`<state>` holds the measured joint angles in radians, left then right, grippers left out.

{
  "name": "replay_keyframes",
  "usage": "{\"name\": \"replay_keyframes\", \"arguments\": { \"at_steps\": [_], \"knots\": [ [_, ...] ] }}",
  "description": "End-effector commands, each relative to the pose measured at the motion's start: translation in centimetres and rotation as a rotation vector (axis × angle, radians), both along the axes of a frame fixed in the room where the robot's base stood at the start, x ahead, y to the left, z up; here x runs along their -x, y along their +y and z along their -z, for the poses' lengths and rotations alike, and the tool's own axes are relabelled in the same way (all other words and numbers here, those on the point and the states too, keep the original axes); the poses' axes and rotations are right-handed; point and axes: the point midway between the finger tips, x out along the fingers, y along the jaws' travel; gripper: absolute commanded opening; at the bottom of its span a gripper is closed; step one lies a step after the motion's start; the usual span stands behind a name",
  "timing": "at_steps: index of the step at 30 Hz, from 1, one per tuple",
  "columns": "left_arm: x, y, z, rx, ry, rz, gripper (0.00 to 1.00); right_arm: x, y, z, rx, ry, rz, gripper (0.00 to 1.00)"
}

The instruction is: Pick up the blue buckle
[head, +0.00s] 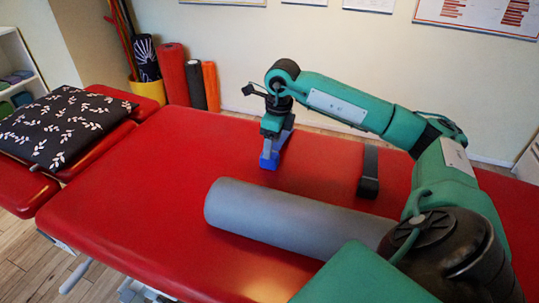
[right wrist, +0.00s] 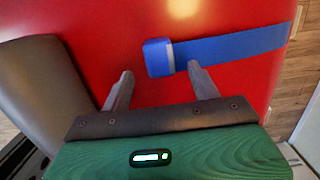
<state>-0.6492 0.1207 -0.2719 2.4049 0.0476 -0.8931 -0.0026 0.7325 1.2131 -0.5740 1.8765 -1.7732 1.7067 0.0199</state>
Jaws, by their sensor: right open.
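The blue buckle (head: 268,163) lies on the red treatment table (head: 140,200), at the end of a blue strap (right wrist: 235,46). My right gripper (head: 273,150) points down at the buckle and partly hides the strap in the head view. In the right wrist view the jaws (right wrist: 161,72) are open and empty. The buckle (right wrist: 157,58) shows between the fingertips, closer to the right-hand finger. The strap runs off to the right beyond that finger. I cannot tell whether a finger touches either. My left gripper is not in view.
A grey foam roller (head: 285,222) lies on the table in front of the buckle. A dark block-like object (head: 369,178) lies to its right. A black leaf-patterned pillow (head: 62,125) rests at the left end. Table left of the gripper is clear.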

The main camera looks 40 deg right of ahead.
Motion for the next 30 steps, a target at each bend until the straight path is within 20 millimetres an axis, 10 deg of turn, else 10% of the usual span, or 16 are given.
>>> {"name": "replay_keyframes", "arguments": {
  "at_steps": [23,30],
  "knots": [
    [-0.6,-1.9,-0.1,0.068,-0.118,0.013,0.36,-0.8,0.5,5.9,0.0,-0.001,0.001,0.62],
    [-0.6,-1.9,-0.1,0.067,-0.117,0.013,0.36,-0.8,0.5,5.9,0.0,-0.001,0.001,0.19]
  ]
}}
